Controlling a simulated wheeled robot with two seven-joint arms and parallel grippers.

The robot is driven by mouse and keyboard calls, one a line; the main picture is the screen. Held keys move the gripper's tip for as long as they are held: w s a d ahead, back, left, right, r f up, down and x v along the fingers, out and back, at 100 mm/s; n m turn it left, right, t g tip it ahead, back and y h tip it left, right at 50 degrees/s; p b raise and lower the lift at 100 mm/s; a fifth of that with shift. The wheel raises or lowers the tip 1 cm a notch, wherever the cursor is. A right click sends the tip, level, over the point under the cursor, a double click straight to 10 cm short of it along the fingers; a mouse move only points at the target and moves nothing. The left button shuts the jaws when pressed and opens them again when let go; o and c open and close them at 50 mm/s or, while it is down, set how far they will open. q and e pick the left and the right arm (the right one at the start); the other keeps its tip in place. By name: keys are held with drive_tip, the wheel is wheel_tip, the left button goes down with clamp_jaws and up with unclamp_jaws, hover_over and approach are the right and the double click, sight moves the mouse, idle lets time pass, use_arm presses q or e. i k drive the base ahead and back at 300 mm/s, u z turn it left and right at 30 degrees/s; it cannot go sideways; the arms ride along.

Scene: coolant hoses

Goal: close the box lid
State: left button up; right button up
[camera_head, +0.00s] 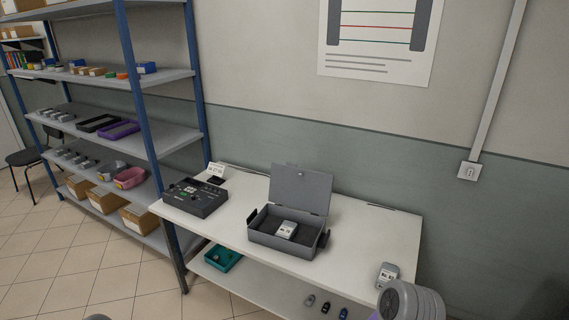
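A grey box (270,239) stands on the white table. Its lid (300,188) is raised, standing roughly upright at the back edge, so the box is open. A small grey device with a white label (287,229) lies inside on a dark lining. Dark fittings show on the box's left and right sides. Neither of my grippers shows in the head view.
A dark control unit (190,197) stands left of the box on the white table (347,230). A grey device (387,273) lies near the table's right end. The lower shelf holds a teal tray (222,257) and several small items. A blue-framed shelf rack (140,110) stands left.

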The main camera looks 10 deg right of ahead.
sight(311, 191)
drive_tip(key=u, duration=0.5)
drive_tip(key=i, duration=1.75)
drive_tip(key=z, duration=0.65)
